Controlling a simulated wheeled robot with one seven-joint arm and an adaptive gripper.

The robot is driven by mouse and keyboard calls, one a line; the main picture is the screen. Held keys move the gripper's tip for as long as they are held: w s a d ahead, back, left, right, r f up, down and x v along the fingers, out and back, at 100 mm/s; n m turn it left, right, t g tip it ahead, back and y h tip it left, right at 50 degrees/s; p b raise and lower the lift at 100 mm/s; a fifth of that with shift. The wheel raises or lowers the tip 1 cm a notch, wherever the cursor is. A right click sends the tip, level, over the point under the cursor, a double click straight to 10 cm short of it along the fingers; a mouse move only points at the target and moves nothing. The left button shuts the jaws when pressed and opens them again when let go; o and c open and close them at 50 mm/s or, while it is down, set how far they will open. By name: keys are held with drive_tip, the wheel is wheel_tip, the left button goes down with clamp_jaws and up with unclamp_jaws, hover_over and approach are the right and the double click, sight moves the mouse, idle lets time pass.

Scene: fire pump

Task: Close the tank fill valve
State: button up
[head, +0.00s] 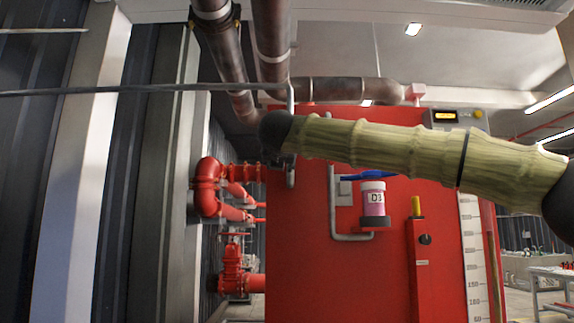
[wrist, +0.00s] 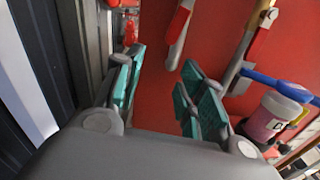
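I cannot tell for certain which part is the tank fill valve. A blue lever handle (head: 370,175) is on the front of the red tank (head: 300,250), just above a pink canister marked D3 (head: 373,198). The blue handle also shows at the right of the wrist view (wrist: 278,84). A red valve (head: 232,270) sits on piping left of the tank. My gripper (wrist: 160,76) is open in the wrist view, its teal-padded fingers apart with nothing between them. The red tank face is beyond them. The blue handle lies to the right, outside the fingers. In the head view my arm hides most of the gripper.
A grey pipe (head: 332,205) runs down the tank front. Large pipes (head: 340,90) pass overhead. A red post with a yellow top (head: 417,206) stands right of the canister. Grey wall panels (head: 160,180) are close on the left, near the left finger in the wrist view.

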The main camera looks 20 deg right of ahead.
wheel_tip(320, 180, up, 3)
drive_tip(key=s+d+m, duration=0.1)
drive_tip(key=s, duration=0.1)
drive_tip(key=p+x, duration=0.4)
drive_tip(key=x, duration=0.6)
drive_tip(key=shift+w+d+r+p, duration=0.3)
drive_tip(key=shift+p, duration=0.1)
drive_tip(key=shift+c, duration=0.3)
clamp_jaws()
